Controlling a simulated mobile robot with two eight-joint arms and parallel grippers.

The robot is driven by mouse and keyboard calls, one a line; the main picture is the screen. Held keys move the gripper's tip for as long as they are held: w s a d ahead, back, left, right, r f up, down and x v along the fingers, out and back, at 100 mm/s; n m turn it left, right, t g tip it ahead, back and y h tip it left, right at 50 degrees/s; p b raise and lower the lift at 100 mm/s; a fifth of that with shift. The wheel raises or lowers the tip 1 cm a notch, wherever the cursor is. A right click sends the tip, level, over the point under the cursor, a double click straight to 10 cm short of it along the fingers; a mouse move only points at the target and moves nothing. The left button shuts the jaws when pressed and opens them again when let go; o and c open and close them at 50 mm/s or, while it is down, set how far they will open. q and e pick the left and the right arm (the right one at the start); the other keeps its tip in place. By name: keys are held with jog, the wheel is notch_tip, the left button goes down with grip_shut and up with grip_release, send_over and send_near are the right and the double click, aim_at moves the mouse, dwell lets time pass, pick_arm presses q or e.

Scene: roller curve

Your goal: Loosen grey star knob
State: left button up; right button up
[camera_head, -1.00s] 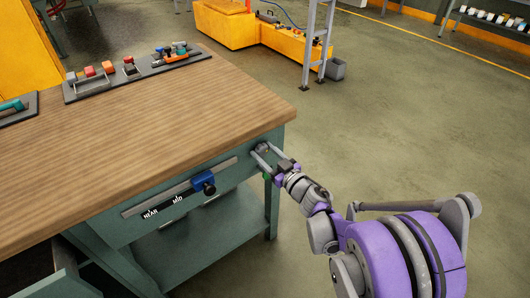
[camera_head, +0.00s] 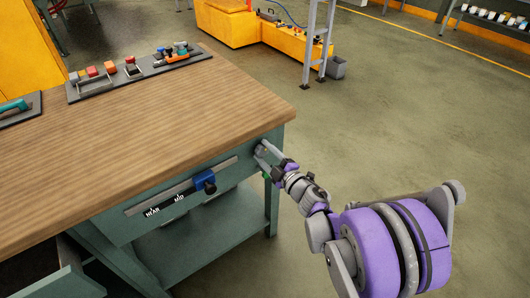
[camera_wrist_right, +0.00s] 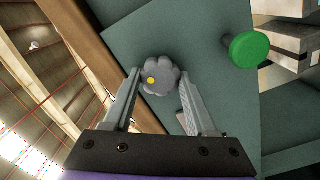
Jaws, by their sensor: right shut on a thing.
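The grey star knob (camera_wrist_right: 160,76), lobed with a yellow dot near its rim, sits on the green-grey side panel of the workbench. My right gripper (camera_wrist_right: 159,82) has one finger on each side of it and is shut on it. In the head view the right gripper (camera_head: 261,150) reaches the bench's right end just below the top; its fingers mostly hide the knob there. My left gripper is not in view.
A green round knob (camera_wrist_right: 248,49) stands out from the same panel. The workbench (camera_head: 150,130) has a slide rail with a blue slider (camera_head: 204,180) on its front. Trays with blocks and tools lie on its far side. The floor to the right is clear.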

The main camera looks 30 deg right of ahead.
jog(key=n, duration=0.7)
jog(key=shift+w, duration=0.1)
jog(key=n, duration=0.4)
jog(key=shift+n+p, duration=0.3)
jog(key=shift+p, duration=0.05)
jog(key=shift+n, duration=1.7)
jog(key=o, duration=1.4)
jog(key=shift+f, duration=0.15)
jog(key=shift+c, duration=0.2)
